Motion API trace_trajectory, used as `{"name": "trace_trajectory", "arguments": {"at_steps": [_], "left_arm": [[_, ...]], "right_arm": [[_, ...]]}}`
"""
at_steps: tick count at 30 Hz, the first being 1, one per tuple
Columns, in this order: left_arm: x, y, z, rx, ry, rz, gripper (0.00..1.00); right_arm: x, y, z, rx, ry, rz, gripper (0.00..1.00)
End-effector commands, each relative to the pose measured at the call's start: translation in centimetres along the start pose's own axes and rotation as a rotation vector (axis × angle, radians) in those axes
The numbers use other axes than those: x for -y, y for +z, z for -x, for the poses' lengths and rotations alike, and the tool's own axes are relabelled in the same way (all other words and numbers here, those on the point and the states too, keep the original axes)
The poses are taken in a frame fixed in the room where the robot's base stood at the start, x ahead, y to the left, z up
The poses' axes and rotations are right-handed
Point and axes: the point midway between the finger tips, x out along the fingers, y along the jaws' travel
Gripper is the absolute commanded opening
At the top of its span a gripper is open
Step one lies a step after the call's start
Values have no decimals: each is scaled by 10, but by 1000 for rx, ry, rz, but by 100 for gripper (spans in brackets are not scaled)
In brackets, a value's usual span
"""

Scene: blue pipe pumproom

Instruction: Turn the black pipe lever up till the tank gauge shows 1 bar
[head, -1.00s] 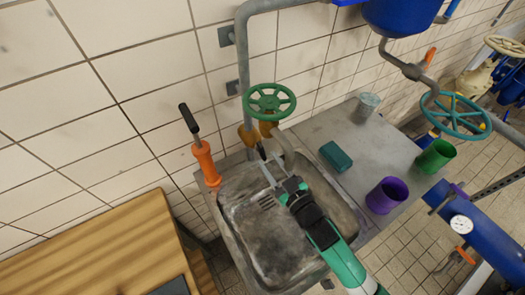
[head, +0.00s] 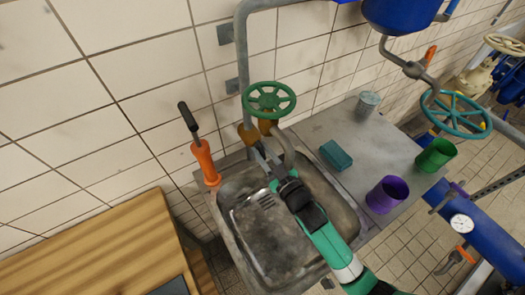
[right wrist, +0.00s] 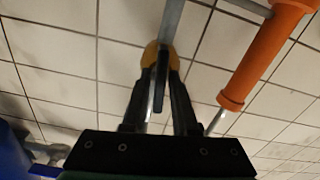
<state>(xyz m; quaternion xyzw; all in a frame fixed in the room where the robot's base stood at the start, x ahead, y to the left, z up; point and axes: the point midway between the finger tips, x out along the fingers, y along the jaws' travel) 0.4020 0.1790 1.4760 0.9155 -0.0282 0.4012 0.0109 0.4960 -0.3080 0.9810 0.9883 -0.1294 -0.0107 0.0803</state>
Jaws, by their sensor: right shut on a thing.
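My right gripper (head: 262,160) reaches over the sink to the grey pipe at the wall, by the yellow valve body (head: 247,135). In the right wrist view its two dark fingers (right wrist: 161,92) are shut on the black lever (right wrist: 162,72), a narrow bar in front of the yellow valve body (right wrist: 151,55). The fingers hide part of the lever, and in the head view it barely shows. A white round gauge (head: 461,223) sits on the blue tank (head: 483,240) at the right; its needle is too small to read. My left gripper is out of view.
A green handwheel (head: 270,100) is just above the gripper. An orange cylinder with a black handle (head: 204,162) stands left of the sink (head: 262,250). A green sponge (head: 336,155), a purple cup (head: 387,195), a green cup (head: 436,155) and a metal cup (head: 367,104) are on the counter at right.

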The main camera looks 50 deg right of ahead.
Motion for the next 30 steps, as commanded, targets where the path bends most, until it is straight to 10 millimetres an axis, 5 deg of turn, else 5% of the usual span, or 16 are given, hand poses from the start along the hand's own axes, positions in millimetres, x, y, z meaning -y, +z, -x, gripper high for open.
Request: {"name": "trace_trajectory", "arguments": {"at_steps": [8, 15, 16, 18, 30], "left_arm": [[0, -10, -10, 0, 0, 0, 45], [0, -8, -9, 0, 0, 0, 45], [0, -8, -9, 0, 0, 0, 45], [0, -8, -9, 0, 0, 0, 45], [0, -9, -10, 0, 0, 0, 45]], "right_arm": [[0, -2, 0, 0, 0, 225, 0], [0, -1, 0, -2, 0, 232, 0], [0, -1, 0, -2, 0, 232, 31], [0, 0, 0, -2, 0, 232, 43], [0, 0, 7, 0, 0, 231, 45]]}}
